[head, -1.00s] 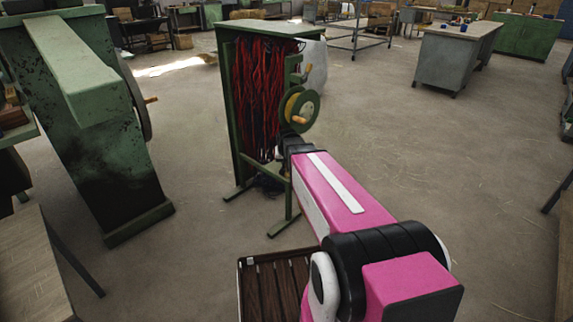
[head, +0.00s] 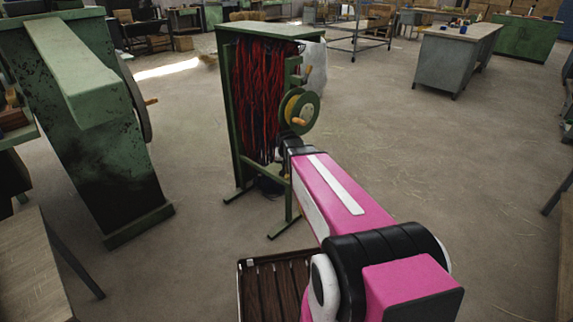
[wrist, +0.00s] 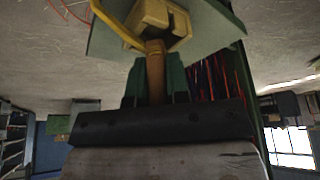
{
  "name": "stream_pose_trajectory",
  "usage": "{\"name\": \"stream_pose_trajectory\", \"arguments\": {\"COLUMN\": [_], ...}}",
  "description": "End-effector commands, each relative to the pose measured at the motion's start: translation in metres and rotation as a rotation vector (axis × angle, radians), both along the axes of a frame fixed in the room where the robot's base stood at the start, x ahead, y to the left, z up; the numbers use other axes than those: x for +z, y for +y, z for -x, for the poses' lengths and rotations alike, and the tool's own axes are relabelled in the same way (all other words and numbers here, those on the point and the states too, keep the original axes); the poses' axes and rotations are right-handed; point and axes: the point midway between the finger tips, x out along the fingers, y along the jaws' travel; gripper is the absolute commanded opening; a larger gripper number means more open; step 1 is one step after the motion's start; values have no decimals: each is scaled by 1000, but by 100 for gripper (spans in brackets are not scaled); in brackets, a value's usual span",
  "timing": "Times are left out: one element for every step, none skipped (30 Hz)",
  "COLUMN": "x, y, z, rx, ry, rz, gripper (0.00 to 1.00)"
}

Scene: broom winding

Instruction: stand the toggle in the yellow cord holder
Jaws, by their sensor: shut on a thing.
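The toggle (wrist: 156,75) is a brown wooden peg in the wrist view. My gripper (wrist: 155,92) is shut on its lower part as pictured. The toggle's other end meets the yellow cord holder (wrist: 150,14), a blocky yellow piece on a green plate. The toggle looks roughly in line with the holder, but I cannot tell whether its end is inside or only against it. A yellow cord (wrist: 110,22) loops beside the holder.
A green cabinet (head: 236,120) full of red and dark strands stands ahead, with a green reel (head: 299,109) on its right side. A slatted brown tray (head: 240,275) is below my arm. A green machine (head: 120,150) stands left. Floor on the right is open.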

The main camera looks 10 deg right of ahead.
Motion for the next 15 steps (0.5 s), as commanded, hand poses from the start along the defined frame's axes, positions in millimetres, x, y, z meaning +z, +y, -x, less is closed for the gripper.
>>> {"name": "stream_pose_trajectory", "arguments": {"x": [-1,-2,-2,-3,-3,-4,-5,-5,-6,-6,-7,-8,-8,-9,-9], "y": [0,0,0,0,0,0,0,0,0,0,0,0,0,0,0], "z": [0,0,0,0,0,0,0,0,0,0,0,0,0,0,0], "rx": [0,0,0,0,0,0,0,0,0,0,0,0,0,0,0], "ry": [0,0,0,0,0,0,0,0,0,0,1,1,1,1,1], "rz": [0,0,0,0,0,0,0,0,0,0,0,0,0,0,0], "gripper": [0,0,0,0,0,0,0,0,0,0,0,0,0,0,0]}}
